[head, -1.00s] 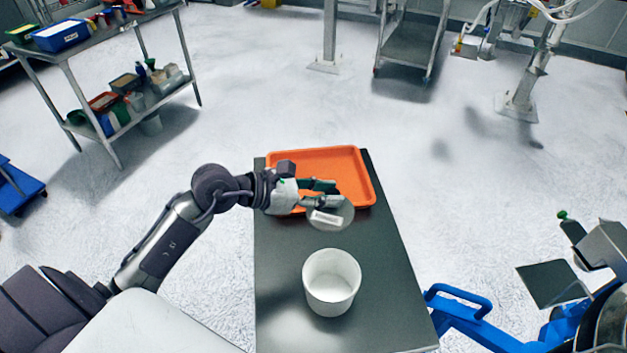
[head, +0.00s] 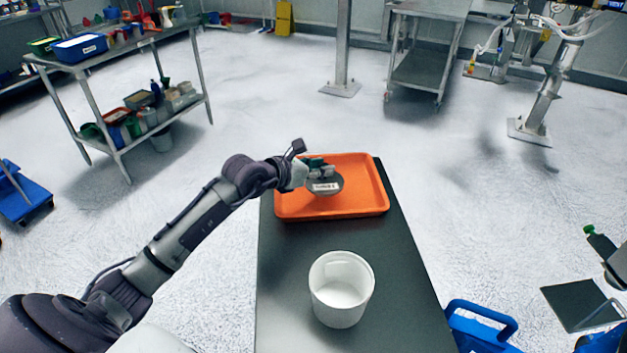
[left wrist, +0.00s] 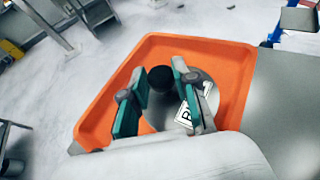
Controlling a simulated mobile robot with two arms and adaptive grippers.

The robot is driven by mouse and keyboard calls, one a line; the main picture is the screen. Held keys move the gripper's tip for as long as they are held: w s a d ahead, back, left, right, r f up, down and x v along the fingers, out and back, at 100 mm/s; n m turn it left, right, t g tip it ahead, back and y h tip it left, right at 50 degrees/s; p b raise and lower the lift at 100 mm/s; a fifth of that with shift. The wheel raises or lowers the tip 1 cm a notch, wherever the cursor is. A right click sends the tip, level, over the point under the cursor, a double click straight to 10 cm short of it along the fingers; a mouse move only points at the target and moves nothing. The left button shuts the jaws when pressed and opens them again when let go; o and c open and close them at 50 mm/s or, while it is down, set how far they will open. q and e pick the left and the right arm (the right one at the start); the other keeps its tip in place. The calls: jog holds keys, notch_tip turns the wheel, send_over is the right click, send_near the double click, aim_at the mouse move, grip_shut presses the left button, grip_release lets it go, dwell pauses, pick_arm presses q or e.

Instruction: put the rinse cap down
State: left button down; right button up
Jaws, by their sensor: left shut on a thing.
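The rinse cap (head: 324,190) is a round grey disc with a white label and a black knob (left wrist: 161,79). It shows over the orange tray (head: 368,208) in the head view, and in the left wrist view the disc (left wrist: 163,112) lies within the tray's outline. My left gripper (head: 322,169) is shut on the cap, its teal-padded fingers on either side of the knob. I cannot tell whether the cap touches the tray floor.
A white open bucket (head: 341,290) stands on the dark table (head: 285,265) in front of the tray. A blue handled frame (head: 480,315) is right of the table. A loaded shelf (head: 125,48) stands at the back left.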

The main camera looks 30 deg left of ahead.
aim_at(313, 181)
pick_arm(q)
jog(key=shift+a+f, duration=0.55)
jog(key=shift+a, duration=0.3)
jog(key=shift+a+f, duration=0.1)
jog(key=shift+f, duration=0.2)
notch_tip(313, 181, down, 4)
jog(key=shift+r, duration=0.25)
pick_arm(e)
jog(key=shift+s+d+r, duration=0.1)
jog(key=shift+s+d, duration=0.4)
pick_arm(q)
jog(key=c, duration=0.9)
grip_release()
jog(key=shift+f, duration=0.15)
pick_arm(e)
jog(key=shift+w, duration=0.1)
